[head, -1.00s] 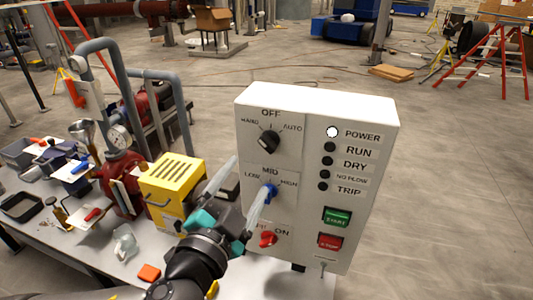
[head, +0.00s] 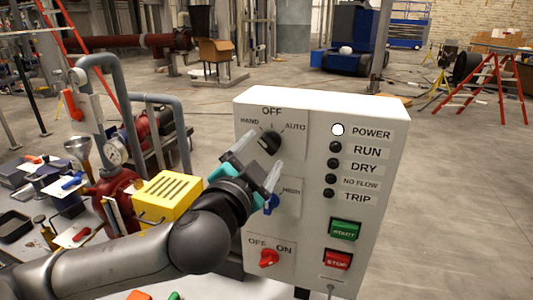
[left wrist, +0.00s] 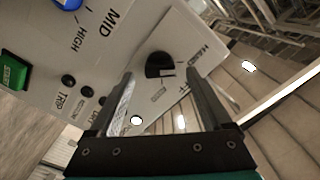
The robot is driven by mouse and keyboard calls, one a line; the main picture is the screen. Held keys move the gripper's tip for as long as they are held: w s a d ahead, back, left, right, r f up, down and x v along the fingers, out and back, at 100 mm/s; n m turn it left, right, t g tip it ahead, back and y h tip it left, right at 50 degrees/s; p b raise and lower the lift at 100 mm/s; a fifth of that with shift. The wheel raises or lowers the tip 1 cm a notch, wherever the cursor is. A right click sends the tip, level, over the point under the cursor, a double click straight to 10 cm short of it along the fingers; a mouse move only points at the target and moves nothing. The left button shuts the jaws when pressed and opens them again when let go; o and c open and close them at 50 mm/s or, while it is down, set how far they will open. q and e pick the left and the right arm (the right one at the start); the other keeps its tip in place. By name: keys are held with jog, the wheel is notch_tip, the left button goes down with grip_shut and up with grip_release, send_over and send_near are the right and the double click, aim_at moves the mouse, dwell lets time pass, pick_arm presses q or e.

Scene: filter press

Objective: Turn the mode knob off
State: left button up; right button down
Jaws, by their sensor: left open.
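The black mode knob (head: 270,142) is at the top of the white control box (head: 317,108), under the labels HAND, OFF and AUTO. I cannot tell for sure which label it points to. My left gripper (head: 257,161) is open in front of the panel, just below and left of the knob in the head view. In the left wrist view the knob (left wrist: 159,65) shows between and beyond the two fingertips (left wrist: 161,74), apart from them. My right gripper is not in view.
A blue knob (head: 271,204) sits lower on the panel, partly behind my gripper, with a red knob (head: 268,258) below it. Green START (head: 344,229) and red STOP (head: 338,260) buttons are at the right. A yellow box (head: 168,197) stands left of the panel.

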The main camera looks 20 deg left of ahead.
aim_at(267, 147)
pick_arm(q)
jog(key=shift+w, duration=1.5)
jog(key=shift+c, duration=0.2)
grip_shut()
